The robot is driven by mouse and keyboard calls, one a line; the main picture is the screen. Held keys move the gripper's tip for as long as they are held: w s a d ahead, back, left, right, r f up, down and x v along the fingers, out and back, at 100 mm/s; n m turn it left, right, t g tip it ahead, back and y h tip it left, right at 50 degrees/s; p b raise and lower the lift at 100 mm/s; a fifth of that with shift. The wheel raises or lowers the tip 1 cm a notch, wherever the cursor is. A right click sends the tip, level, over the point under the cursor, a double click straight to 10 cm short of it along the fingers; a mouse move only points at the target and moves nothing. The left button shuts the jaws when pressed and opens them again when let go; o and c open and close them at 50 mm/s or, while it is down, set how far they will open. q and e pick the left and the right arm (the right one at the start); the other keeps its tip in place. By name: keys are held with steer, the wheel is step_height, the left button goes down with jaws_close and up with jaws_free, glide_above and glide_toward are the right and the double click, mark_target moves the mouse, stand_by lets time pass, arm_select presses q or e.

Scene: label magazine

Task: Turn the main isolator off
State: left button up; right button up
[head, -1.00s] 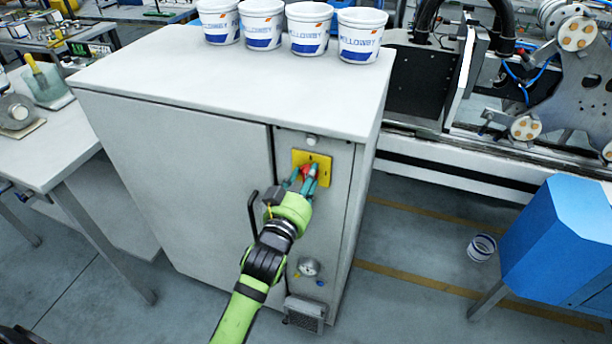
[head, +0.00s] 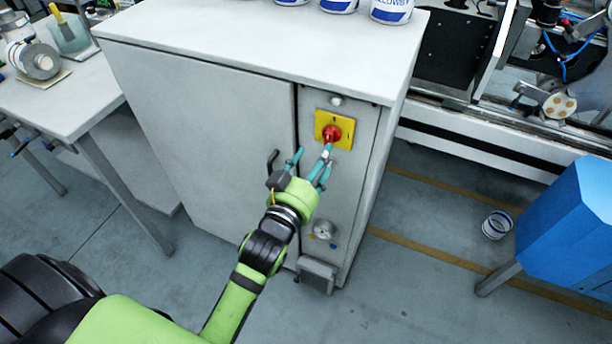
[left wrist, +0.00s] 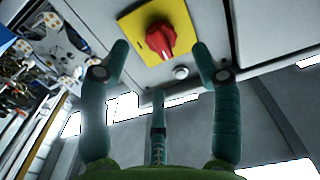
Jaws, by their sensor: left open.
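The main isolator is a red rotary knob (head: 331,133) on a yellow plate (head: 346,125), high on the narrow right panel of the grey cabinet. In the left wrist view the red knob (left wrist: 161,40) lies beyond the fingertips, with its grip ridge at a slant to the picture. My left gripper (head: 312,158) is open and empty, with teal fingers spread just below and in front of the knob. In the left wrist view the fingers (left wrist: 160,50) frame the knob with a visible gap on both sides. My right gripper is not in view.
The cabinet (head: 200,110) has a dark door handle (head: 273,160) left of my gripper and a gauge (head: 323,229) below it. White tubs (head: 391,10) stand on its top. A blue machine (head: 568,215) stands at right, with a tub (head: 496,225) on the floor.

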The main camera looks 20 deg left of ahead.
arm_select(q)
steer(key=shift+s+a, duration=0.1)
steer(key=shift+s, duration=2.65)
steer(key=s+d+f+m+g, duration=0.1)
steer(key=s+f+g, duration=0.2)
steer(key=f, duration=0.9)
steer(key=s+f+g, duration=0.3)
steer(key=f, duration=0.9)
steer(key=s+d+f+m+g, duration=0.1)
steer(key=s+f+g, duration=0.15)
steer(key=f, duration=0.85)
steer(key=s+a+f+g, duration=0.2)
steer(key=s+f, duration=0.4)
steer(key=s, duration=0.3)
steer(key=s+a+f+g, duration=0.3)
steer(key=s+f, duration=0.3)
steer(key=s, duration=0.3)
steer(key=s+a+f+g, duration=0.2)
steer(key=s+f, duration=0.4)
steer(key=s, duration=0.3)
steer(key=shift+a+f+g+y, duration=0.3)
steer(key=shift+f+g, duration=0.05)
steer(key=shift+g, duration=0.4)
steer(key=shift+s, duration=0.15)
steer(key=c, duration=0.5)
steer(key=shift+s, duration=0.15)
